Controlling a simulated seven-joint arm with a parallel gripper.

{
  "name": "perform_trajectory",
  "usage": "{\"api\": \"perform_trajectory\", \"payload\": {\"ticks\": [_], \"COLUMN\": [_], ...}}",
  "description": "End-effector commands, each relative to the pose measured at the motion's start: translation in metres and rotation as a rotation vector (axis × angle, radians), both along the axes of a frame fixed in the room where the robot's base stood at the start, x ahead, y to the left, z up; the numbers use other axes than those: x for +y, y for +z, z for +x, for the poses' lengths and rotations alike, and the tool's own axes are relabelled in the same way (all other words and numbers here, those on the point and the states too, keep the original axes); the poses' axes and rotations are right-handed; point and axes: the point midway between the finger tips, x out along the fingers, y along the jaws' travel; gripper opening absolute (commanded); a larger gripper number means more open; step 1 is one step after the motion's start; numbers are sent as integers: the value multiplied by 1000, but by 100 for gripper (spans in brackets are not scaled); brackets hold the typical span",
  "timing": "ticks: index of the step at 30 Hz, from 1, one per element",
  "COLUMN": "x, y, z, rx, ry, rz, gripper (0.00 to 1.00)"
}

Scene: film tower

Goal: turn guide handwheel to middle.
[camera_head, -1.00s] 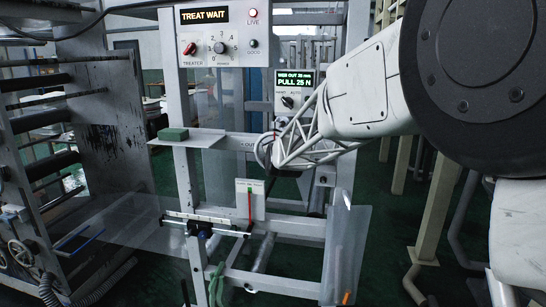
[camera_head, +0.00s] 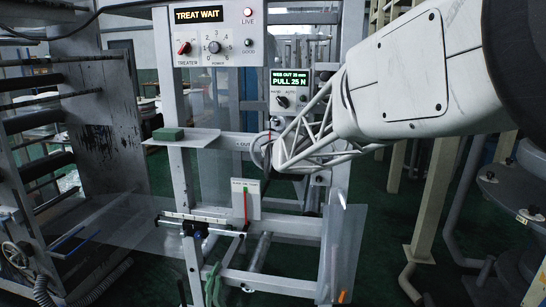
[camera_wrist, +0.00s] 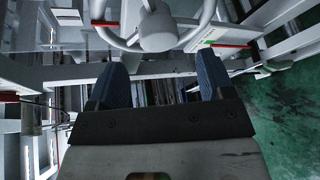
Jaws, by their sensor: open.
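The guide handwheel (camera_wrist: 158,28) shows at the top of the wrist view, with a pale round hub, spokes and a curved rim cut off by the picture edge. In the head view, part of a pale ring that looks like its rim (camera_head: 256,150) shows at the left of my arm's white lattice end, which hides the rest. My gripper (camera_wrist: 160,76) has two blue ridged fingers spread apart, with nothing between them. The wheel lies beyond the fingertips; whether they touch it I cannot tell. The guide display (camera_head: 289,79) reads web out 25 mm, pull 25 N.
A treater panel (camera_head: 219,35) with knobs reads TREAT WAIT. A green block (camera_head: 169,134) sits on a pale shelf (camera_head: 203,140) at the left. A scale bar (camera_head: 193,222) and clear film (camera_head: 343,250) are lower down. Frame bars surround the wheel; green floor lies at the right.

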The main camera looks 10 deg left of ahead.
Motion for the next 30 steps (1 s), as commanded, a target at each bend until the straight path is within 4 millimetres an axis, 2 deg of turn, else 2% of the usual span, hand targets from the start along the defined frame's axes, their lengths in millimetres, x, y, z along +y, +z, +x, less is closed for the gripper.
{"api": "perform_trajectory", "payload": {"ticks": [7,22,26,30], "x": [-5,-8,-20,-47], "y": [3,4,5,7], "z": [-11,-14,-21,-36], "rx": [0,9,47,133], "ry": [0,-4,-23,-70], "rz": [0,6,39,113], "gripper": [75,75,75,75]}}
